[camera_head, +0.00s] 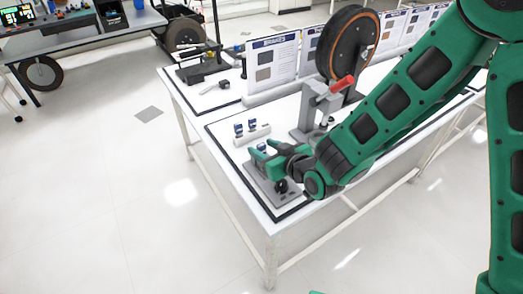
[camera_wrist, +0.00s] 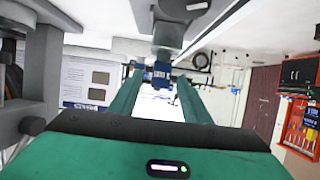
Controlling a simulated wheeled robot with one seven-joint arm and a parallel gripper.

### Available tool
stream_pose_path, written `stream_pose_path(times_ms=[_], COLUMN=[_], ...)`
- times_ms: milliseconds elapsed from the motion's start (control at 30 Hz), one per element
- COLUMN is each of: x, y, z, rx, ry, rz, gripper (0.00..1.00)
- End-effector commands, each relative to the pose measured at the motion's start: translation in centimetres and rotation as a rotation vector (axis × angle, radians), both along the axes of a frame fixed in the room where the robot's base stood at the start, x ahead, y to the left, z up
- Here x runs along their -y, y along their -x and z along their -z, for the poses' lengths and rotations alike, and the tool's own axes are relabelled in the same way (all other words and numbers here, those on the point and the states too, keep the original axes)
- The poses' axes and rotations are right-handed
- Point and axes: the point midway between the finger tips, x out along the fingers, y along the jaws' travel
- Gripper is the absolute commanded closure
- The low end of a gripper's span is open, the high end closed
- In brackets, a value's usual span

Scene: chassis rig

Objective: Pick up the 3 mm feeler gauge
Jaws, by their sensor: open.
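My gripper (camera_head: 262,149) is open above the near end of the table, its green fingers pointing left. In the wrist view my gripper (camera_wrist: 158,78) has a small blue-handled gauge (camera_wrist: 161,72) between its fingertips, with gaps showing beside it. This gauge also shows as a blue spot (camera_head: 262,146) at the fingertips in the head view. Two more blue gauges, one left (camera_head: 238,129) and one right (camera_head: 252,124), stand on a white block. Their labels are too small to read, so I cannot tell which is the 3 mm one.
The white block (camera_head: 258,134) lies beyond my gripper, and a grey base plate (camera_head: 262,187) lies under it. A grey stand with a red handle (camera_head: 343,84) and a large wheel (camera_head: 346,45) rise behind. Information boards (camera_head: 272,58) line the back.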

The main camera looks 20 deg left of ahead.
Motion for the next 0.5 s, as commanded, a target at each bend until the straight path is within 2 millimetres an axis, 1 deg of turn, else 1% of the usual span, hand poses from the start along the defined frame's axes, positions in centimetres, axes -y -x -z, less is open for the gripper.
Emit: stream_pose_path(times_ms=[167, 367, 500], x=[-0.7, -2.5, -3.5], y=[-0.7, -2.3, -3.2], z=[0.5, 1.7, 2.2], rx=[-0.001, -0.002, -0.001], ry=[0.0, 0.001, 0.0], rz=[0.001, 0.001, 0.001], gripper=[0.56, 0.56, 0.56])
